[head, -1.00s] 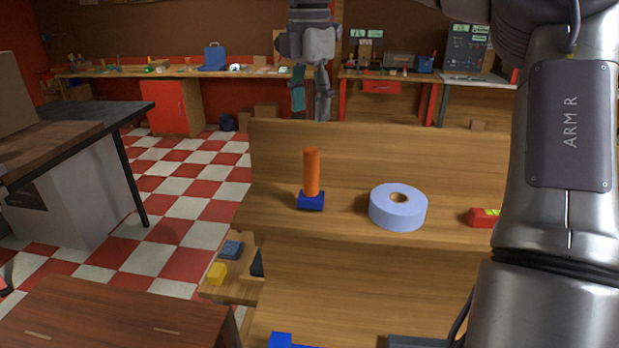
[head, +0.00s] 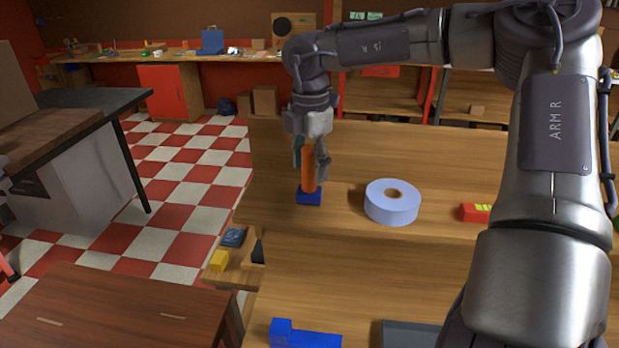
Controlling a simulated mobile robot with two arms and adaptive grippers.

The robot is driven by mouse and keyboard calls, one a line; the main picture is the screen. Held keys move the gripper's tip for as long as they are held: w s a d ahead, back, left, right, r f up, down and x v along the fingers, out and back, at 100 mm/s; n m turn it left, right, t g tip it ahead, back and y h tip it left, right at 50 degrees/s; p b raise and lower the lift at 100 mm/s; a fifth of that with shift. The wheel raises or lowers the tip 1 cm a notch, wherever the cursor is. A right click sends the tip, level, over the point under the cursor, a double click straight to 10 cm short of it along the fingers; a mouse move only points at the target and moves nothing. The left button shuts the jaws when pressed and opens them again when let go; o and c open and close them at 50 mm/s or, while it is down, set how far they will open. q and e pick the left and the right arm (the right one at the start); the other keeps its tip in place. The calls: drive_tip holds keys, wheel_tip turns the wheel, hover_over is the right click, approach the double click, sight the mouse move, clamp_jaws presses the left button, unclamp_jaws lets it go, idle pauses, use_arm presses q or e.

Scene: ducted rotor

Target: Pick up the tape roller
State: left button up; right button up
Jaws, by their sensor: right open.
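The tape roller (head: 308,178), an upright orange handle on a blue block, stands on the upper wooden shelf near its left end. My right gripper (head: 312,170) points down over it, open. One finger shows on the left of the orange handle and the other on its right. The handle's top is hidden behind or between the fingers; I cannot tell whether either finger touches it. The blue block still rests on the shelf. My left gripper is not clearly in view.
A red and yellow item (head: 475,212) sits further right. A blue part (head: 303,335) and a grey tray (head: 410,334) are on the lower level. A brown table (head: 120,312) stands at front left.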

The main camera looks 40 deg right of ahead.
drive_tip(key=shift+c, duration=0.5)
clamp_jaws()
drive_tip(key=shift+r, duration=0.15)
